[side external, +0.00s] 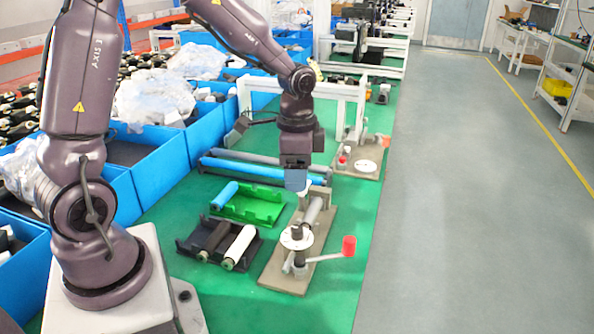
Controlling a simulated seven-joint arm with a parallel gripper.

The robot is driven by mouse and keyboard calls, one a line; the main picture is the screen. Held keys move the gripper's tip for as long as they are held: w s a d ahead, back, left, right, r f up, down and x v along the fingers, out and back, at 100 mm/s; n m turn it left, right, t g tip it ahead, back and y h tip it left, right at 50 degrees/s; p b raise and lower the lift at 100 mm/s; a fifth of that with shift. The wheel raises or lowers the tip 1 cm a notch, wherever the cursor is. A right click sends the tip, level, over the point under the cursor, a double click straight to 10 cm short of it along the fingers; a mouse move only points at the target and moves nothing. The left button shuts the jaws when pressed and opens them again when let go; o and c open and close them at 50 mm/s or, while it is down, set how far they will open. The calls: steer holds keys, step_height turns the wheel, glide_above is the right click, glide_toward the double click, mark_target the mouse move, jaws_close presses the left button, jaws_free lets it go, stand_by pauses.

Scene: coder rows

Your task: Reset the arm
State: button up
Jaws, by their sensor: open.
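My gripper (297,183) points down at the middle of the green work surface (335,285). It is open, and its fingertips are small and partly hidden. It is above the back end of a fixture (285,270) with a grey cylinder, a round white-topped part and a red-handled lever (348,247). I cannot tell whether the fingers touch anything there. Nothing is clearly seen held in it.
A black tray (190,245) with a dark and a white roller and a green tray (270,208) with a blue roller lie left of the fixture. Blue bins (160,165) line the left. A second fixture (370,172) stands behind. The grey floor (470,220) is clear.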

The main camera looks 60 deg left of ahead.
steer(key=s+d+r+n+t, duration=0.2)
steer(key=s+r+n, duration=0.1)
steer(key=s+r, duration=0.4)
steer(key=s+d+r+n+t, duration=0.3)
steer(key=s+r, duration=0.4)
steer(key=shift+s+d+r+t, duration=0.15)
steer(key=shift+d+r+t, duration=0.1)
steer(key=shift+d+t, duration=0.1)
stand_by(0.5)
